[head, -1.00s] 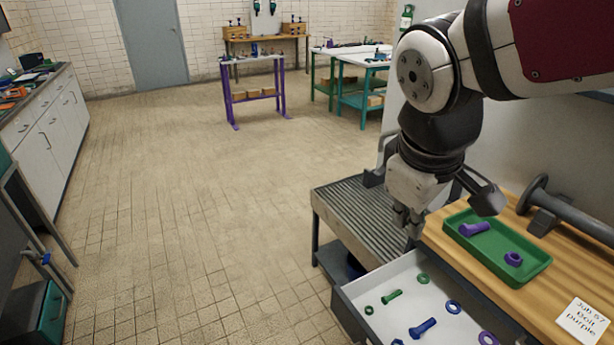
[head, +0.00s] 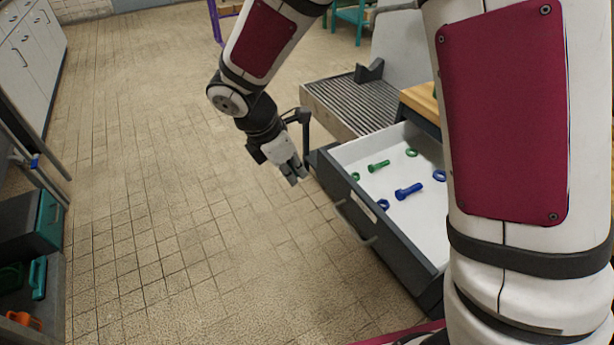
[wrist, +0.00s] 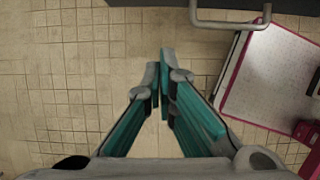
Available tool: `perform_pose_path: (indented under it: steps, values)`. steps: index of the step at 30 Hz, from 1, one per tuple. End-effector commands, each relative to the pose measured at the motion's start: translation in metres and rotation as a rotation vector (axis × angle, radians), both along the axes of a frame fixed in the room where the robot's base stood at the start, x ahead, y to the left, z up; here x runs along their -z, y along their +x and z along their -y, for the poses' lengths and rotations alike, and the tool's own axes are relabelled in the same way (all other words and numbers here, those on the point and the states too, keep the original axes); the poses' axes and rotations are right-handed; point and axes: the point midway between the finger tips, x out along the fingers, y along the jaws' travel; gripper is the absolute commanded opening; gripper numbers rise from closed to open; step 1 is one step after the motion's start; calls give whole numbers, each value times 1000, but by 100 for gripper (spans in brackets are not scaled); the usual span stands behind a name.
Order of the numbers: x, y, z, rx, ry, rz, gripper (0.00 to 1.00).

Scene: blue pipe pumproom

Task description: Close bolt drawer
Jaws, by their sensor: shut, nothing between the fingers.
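The bolt drawer (head: 335,168) stands pulled out, with its dark grey front facing the open floor. Its white inside holds a green bolt (head: 378,166), a blue bolt (head: 409,191) and several green and blue nuts. The bar handle (head: 354,222) is on the drawer front; it also shows at the top of the wrist view (wrist: 230,24). My gripper (head: 296,178) points down just outside the drawer's far front corner, in front of the drawer face. Its fingers (wrist: 160,72) are shut and empty, apart from the handle. My arm hides the drawer's right part.
A ribbed metal table (head: 350,105) stands beyond the drawer, and a wooden worktop edge (head: 420,100) behind it. The tiled floor (head: 190,220) in front is clear. A dark cabinet with teal parts (head: 28,235) stands at the left.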

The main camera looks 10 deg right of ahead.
Motion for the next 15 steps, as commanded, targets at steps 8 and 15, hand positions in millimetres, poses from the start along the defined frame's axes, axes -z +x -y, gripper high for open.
perform_pose_path:
  steps: [8, 15]
  values:
    - [48, 5, 19, 5, -1, -4, 0]
    - [90, 10, 35, 7, -1, -4, 0]
